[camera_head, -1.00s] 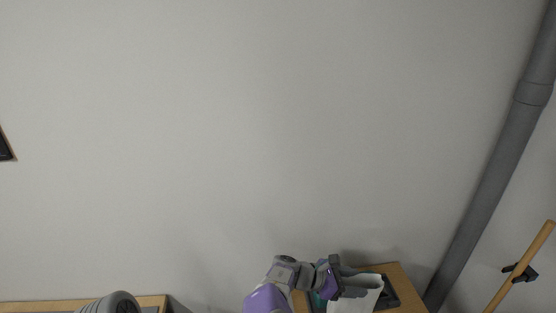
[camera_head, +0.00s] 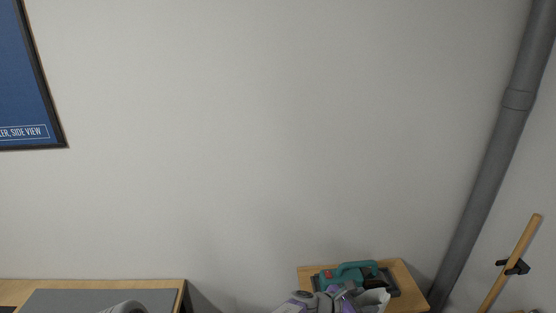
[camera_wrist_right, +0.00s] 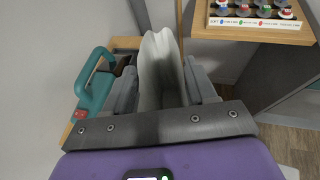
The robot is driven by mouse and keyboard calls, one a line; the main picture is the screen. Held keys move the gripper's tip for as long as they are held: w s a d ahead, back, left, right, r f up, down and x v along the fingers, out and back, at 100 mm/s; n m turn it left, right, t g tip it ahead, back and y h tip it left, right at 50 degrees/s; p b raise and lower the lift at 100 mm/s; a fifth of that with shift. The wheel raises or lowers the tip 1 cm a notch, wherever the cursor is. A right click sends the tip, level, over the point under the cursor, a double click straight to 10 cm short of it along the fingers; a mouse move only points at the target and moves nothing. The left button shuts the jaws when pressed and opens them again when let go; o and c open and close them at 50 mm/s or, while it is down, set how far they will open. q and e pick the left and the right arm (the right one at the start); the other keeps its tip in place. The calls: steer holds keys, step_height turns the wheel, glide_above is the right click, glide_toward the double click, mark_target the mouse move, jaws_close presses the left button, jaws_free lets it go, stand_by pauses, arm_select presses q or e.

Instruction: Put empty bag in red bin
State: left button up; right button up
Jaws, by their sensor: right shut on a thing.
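A white bag (camera_head: 374,297) is held upright in my right gripper (camera_head: 356,297), low in the head view. In the right wrist view the bag (camera_wrist_right: 160,65) stands between the two fingers of the right gripper (camera_wrist_right: 162,92), which is shut on it. The bag's inside cannot be made out. My left gripper is out of view. No red bin shows in these frames.
A teal handled tool (camera_head: 352,272) lies on a small wooden table (camera_head: 310,272), behind the right gripper. A grey mat (camera_head: 70,298) lies on another table at lower left. The wrist view shows a rack of small colour-capped jars (camera_wrist_right: 262,18). A grey pipe (camera_head: 490,170) runs down the wall.

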steer(key=shift+a+f+n+t, duration=0.1)
steer(key=shift+f+n+t, duration=0.2)
steer(key=shift+n+t, duration=0.25)
steer(key=n+t+y, duration=0.1)
steer(key=w+f+n+t+y, duration=0.1)
steer(key=n+t, duration=0.1)
steer(key=shift+w+a+f, duration=0.15)
steer(key=shift+w+a, duration=0.1)
steer(key=shift+a, duration=0.15)
steer(key=a+r+n+t+y+b, duration=0.1)
steer(key=a+r+n+t+y, duration=0.3)
steer(key=n+y, duration=0.5)
steer(key=shift+w+a+r+y, duration=0.3)
steer(key=shift+a+r+y, duration=0.2)
steer(key=shift+r+y, duration=0.3)
steer(key=shift+d+f+n+t, duration=0.1)
steer(key=shift+n+t, duration=0.15)
